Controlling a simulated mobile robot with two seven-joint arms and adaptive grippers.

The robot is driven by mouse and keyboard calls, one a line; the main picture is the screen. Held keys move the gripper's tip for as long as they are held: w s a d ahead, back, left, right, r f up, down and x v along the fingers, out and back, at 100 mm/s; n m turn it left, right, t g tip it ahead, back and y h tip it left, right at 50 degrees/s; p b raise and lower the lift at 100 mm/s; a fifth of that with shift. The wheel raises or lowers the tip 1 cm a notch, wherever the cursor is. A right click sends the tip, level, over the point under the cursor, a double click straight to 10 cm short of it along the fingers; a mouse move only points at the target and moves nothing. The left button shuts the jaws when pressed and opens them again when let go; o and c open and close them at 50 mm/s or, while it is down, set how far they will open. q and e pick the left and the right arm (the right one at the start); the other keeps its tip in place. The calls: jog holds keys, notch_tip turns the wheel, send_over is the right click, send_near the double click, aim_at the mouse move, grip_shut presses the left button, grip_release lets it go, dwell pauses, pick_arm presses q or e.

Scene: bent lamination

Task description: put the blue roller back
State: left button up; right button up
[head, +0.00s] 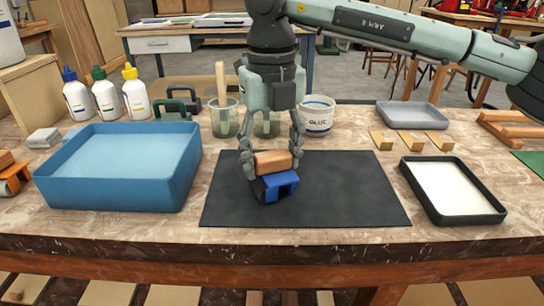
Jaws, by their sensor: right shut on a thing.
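The blue roller (280,185) has a wooden grip block on top, a blue bracket and a dark part at its left. It is over the middle of the black mat (340,190). My right gripper (272,150) comes down from above, with its fingers on either side of the wooden block, shut on it. I cannot tell whether the roller touches the mat or hangs just above it. My left gripper is not in view.
A blue tray (110,202) stands left, with an orange tool (12,180) beyond it at the edge. A dark tray with white contents (460,219) stands right. Behind are bottles (107,101), a beaker (223,122), a glue tub (317,118), wooden wedges (410,140) and a grey tray (412,115).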

aim_at(271, 154)
jog(key=shift+s+f, duration=0.1)
jog(key=shift+f, duration=0.35)
jog(key=shift+c, duration=0.5)
jog(key=o, duration=1.4)
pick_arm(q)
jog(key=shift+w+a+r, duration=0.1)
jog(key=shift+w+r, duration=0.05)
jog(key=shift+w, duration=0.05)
pick_arm(e)
jog(key=shift+r, duration=0.1)
jog(key=shift+r, duration=0.1)
jog(key=shift+r+p, duration=0.2)
jog(key=shift+p, duration=0.1)
jog(key=shift+r+p, duration=0.65)
jog(key=shift+r, duration=0.05)
pick_arm(q)
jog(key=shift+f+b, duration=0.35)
jog(key=shift+b, duration=0.35)
pick_arm(e)
notch_tip(271, 154, up, 11)
jog(key=shift+r, duration=0.2)
